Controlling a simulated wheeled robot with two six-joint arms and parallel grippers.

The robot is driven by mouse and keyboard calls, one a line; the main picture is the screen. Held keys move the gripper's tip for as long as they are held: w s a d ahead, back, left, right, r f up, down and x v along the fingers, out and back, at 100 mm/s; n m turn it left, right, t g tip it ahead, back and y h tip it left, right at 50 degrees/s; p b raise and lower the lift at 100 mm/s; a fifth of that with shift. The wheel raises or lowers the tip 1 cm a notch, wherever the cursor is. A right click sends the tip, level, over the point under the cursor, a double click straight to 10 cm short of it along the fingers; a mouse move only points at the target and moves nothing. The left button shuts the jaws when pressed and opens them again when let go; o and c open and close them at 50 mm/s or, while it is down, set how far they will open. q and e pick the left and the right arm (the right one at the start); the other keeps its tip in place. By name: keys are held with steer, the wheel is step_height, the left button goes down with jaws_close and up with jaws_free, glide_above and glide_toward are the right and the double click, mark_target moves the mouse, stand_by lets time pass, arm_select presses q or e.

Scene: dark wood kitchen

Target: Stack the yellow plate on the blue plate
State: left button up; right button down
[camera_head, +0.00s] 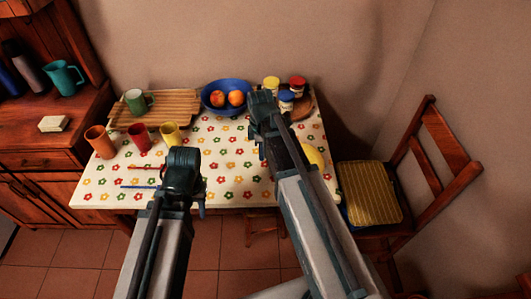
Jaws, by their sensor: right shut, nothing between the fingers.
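A yellow rounded thing, likely the yellow plate (314,155), shows at the right side of the flowered table, partly hidden behind my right arm. I cannot make out a separate blue plate; the only large blue dish in view is a deep blue bowl (213,104) with fruit at the back of the table. My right gripper (262,100) is shut and empty, in front of the jars in the picture. My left gripper (182,158) is over the table's front part; its fingers are hidden behind its body, so its opening does not show.
Jars (297,85) stand on a round wooden board at the back right. A wooden tray (175,101) and a green mug (136,102) are at back left. A chair (430,160) stands right of the table.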

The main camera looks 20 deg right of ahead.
steer(key=shift+w+a, duration=0.25)
steer(key=shift+a, duration=0.55)
steer(key=shift+a+r+p, duration=0.25)
steer(key=shift+r+p, duration=0.5)
step_height(320, 180, up, 8)
steer(key=p, duration=0.8)
steer(key=shift+r, duration=0.25)
steer(key=shift+d, duration=0.1)
